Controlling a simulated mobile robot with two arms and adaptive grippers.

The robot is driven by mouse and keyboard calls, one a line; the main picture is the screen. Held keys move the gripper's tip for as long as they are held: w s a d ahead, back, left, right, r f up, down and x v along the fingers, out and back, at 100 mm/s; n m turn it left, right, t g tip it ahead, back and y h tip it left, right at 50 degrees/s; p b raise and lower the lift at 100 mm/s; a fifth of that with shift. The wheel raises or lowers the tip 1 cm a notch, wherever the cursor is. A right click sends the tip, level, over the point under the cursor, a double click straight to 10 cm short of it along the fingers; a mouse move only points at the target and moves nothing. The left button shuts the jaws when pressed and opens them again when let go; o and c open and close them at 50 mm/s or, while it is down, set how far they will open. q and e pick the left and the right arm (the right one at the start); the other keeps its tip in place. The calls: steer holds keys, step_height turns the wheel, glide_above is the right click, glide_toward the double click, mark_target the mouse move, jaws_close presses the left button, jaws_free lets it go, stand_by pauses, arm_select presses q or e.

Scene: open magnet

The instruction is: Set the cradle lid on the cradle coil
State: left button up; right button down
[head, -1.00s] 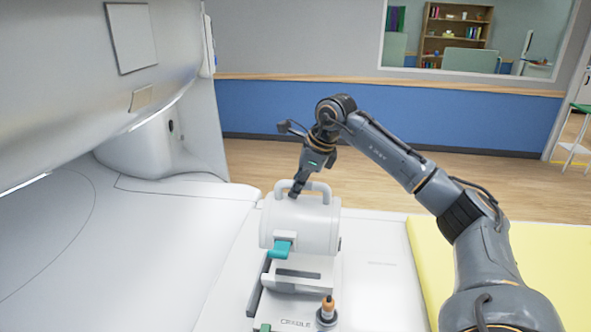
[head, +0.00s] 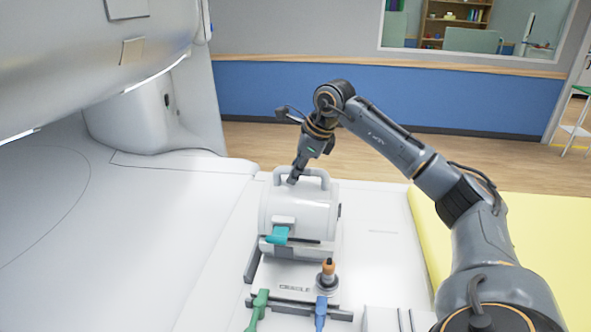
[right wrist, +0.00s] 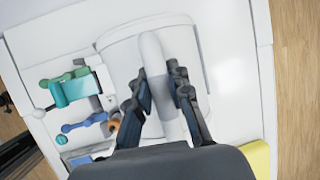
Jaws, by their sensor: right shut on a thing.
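The cradle lid (head: 296,209) is a white rounded shell with a loop handle on top. It sits low over the white cradle coil (head: 293,287), whose base bears the word CRADLE. The lid looks roughly level, and its lower edge meets or nearly meets the base; I cannot tell if it is fully seated. My right gripper (head: 293,180) is shut on the lid's handle. In the right wrist view, the fingers (right wrist: 160,80) stand either side of the handle bar (right wrist: 152,55). My left gripper is not in view.
A teal latch (head: 277,235) is at the lid's front. A green lever (head: 257,310), a blue lever (head: 321,312) and an orange-topped plug (head: 328,270) are at the coil's near end. The white scanner (head: 150,80) is at left, and a yellow pad (head: 560,240) lies right.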

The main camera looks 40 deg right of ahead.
steer(key=shift+d+f, duration=0.1)
steer(key=shift+f, duration=0.45)
steer(key=shift+f+b, duration=0.75)
steer(key=shift+f, duration=0.1)
steer(key=c, duration=1.2)
jaws_free()
steer(key=shift+o, duration=0.2)
steer(key=v, duration=1.2)
